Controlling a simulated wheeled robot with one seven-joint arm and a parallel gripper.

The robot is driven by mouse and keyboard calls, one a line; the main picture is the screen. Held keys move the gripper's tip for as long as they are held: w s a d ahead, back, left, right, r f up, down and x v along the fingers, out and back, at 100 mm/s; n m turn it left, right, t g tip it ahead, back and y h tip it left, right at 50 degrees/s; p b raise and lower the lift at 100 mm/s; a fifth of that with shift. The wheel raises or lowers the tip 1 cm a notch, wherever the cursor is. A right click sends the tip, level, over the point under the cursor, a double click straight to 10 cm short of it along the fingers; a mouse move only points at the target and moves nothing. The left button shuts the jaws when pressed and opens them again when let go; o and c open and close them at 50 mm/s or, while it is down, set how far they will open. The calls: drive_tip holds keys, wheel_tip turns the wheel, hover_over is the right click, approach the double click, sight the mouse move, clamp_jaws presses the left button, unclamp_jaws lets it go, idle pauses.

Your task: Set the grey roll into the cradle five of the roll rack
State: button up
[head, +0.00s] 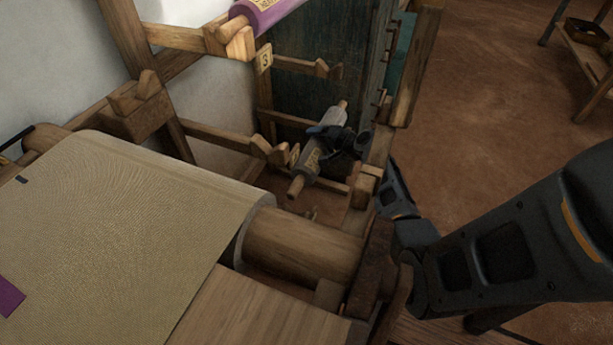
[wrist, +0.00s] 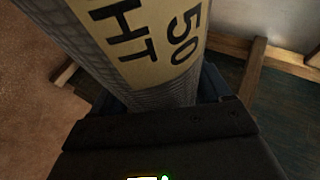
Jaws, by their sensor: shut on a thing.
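The grey roll (head: 312,164) has wooden ends and a cream label, and hangs tilted in the head view among the lower rack arms. My gripper (head: 332,138) is shut around its middle. In the wrist view the grey roll (wrist: 165,75) fills the upper middle, its label partly reading "50" and "HT"; the dark gripper (wrist: 165,125) lies below. The wooden roll rack (head: 128,40) has notched arms. A tag reading 3 (head: 264,57) marks one upper arm. A lower notched cradle (head: 270,151) is just left of the roll; its tag is partly hidden. I cannot read a five, nor tell whether roll and cradle touch.
A purple roll (head: 265,12) rests in an upper cradle. A wide cloth-covered beam (head: 120,200) and a wooden roller (head: 300,245) fill the left and front. A dark panel (head: 325,35) stands behind. Open brown floor (head: 480,90) lies to the right.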

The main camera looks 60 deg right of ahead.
wheel_tip(320, 180, down, 10)
drive_tip(key=b, duration=0.4)
drive_tip(key=shift+r, duration=0.25)
drive_tip(key=shift+d, duration=0.1)
drive_tip(key=o, duration=1.5)
drive_tip(key=shift+f, duration=0.1)
drive_tip(key=p+v, duration=0.4)
drive_tip(key=v, duration=0.8)
